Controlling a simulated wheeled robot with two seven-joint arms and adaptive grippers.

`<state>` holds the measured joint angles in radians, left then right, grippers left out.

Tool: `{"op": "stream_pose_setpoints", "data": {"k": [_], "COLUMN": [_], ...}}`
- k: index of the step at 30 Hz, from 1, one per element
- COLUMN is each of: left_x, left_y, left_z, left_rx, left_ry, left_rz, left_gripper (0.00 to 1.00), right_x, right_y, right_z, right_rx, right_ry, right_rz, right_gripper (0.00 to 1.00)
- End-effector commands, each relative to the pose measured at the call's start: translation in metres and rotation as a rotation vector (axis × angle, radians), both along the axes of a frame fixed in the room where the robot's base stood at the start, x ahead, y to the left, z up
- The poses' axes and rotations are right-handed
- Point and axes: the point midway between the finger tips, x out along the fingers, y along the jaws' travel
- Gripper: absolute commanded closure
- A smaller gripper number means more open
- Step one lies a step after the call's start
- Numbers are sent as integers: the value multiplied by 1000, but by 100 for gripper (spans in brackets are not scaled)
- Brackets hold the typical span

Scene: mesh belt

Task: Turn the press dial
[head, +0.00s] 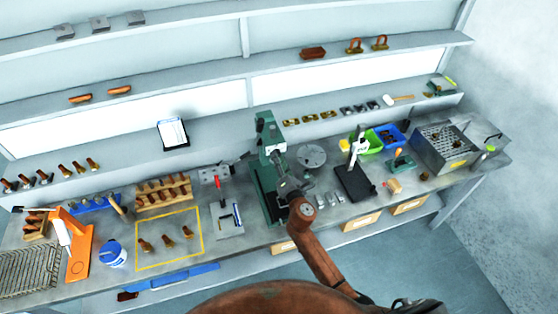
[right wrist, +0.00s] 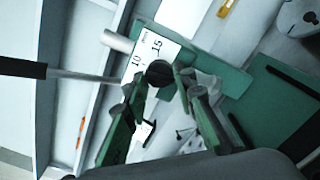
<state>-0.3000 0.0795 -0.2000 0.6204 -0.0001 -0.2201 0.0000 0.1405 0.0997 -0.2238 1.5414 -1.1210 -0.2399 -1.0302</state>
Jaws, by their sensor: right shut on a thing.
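The green press (head: 268,175) stands on the bench near the middle of the head view. In the right wrist view, its dial is a dark round knob (right wrist: 159,73) in front of a white plate (right wrist: 150,48) marked 10 and 15. My right gripper (head: 281,183) is at the press, with my brown arm reaching up from the bottom. The right wrist view shows its two fingers (right wrist: 162,80) on either side of the knob, shut on it. In the head view my gripper and arm cover the dial. My left gripper is in neither view.
A grey round plate (head: 311,156) and a black-based stand (head: 354,183) are right of the press. A yellow outlined area (head: 160,258) holds several brown-handled pieces. Shelves run behind.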

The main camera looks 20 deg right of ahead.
Motion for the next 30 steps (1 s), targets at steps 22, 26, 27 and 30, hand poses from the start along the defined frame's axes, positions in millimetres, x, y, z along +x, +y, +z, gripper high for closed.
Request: {"op": "stream_pose_setpoints", "data": {"k": [22,26,27,30], "left_x": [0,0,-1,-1], "left_y": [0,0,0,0], "left_z": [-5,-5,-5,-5], "left_rx": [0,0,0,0], "left_ry": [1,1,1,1], "left_rz": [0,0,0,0], "left_gripper": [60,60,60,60], "right_x": [0,0,0,0], "right_y": [0,0,0,0], "right_z": [0,0,0,0], "right_rx": [179,178,178,178], "right_ry": [6,6,6,6], "right_rz": [0,0,0,0], "right_gripper": [99,99,99,69]}}
